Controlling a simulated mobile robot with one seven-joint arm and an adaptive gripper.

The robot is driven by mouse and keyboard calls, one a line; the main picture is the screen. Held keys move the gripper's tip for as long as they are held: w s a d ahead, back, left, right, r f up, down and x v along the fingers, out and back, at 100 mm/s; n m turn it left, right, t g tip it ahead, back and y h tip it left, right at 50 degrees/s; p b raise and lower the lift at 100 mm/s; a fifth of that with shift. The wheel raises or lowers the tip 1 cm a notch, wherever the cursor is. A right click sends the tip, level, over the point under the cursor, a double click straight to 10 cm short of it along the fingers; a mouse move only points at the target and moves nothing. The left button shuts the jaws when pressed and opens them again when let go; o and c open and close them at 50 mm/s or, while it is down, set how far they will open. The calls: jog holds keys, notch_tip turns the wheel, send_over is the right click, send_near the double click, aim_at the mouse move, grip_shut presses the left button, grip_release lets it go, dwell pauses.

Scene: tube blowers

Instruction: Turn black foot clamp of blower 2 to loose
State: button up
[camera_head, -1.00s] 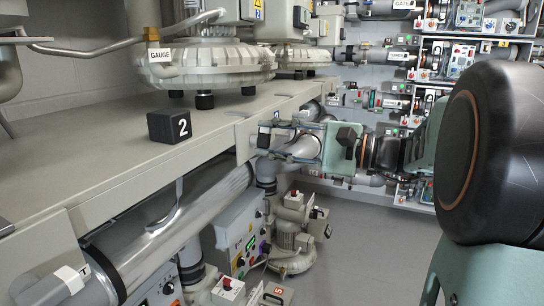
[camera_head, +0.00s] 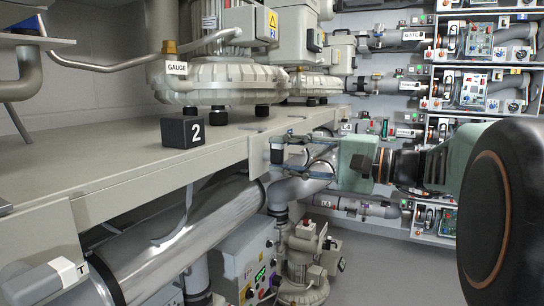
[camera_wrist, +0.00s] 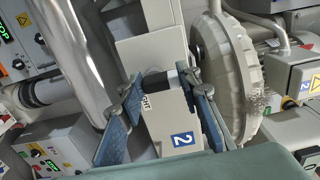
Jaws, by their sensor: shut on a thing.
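Blower 2 (camera_head: 222,80) stands on the grey bench on black feet (camera_head: 262,110), beside a black cube marked 2 (camera_head: 183,132). My gripper (camera_head: 277,151) is at the bench's front edge, below and to the right of these feet. In the wrist view its two blue-grey fingers (camera_wrist: 163,82) close from both sides on a short black and grey cylindrical handle (camera_wrist: 172,79). The handle sits by a pale plate with a blue 2 label (camera_wrist: 183,139) and a partly hidden tag ending in "GHT". Which clamp position it is in cannot be told.
A large silver pipe (camera_head: 190,225) runs under the bench (camera_head: 90,180). Below are a control box (camera_head: 248,250) and a smaller blower (camera_head: 302,262). Shelves of equipment (camera_head: 480,90) line the back wall. The grey floor (camera_head: 385,260) at right is clear.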

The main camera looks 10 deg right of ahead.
jog(key=o, duration=1.2)
jog(key=shift+c, duration=0.2)
jog(key=shift+d, duration=0.1)
jog(key=v, duration=1.2)
jog(key=shift+w, duration=0.1)
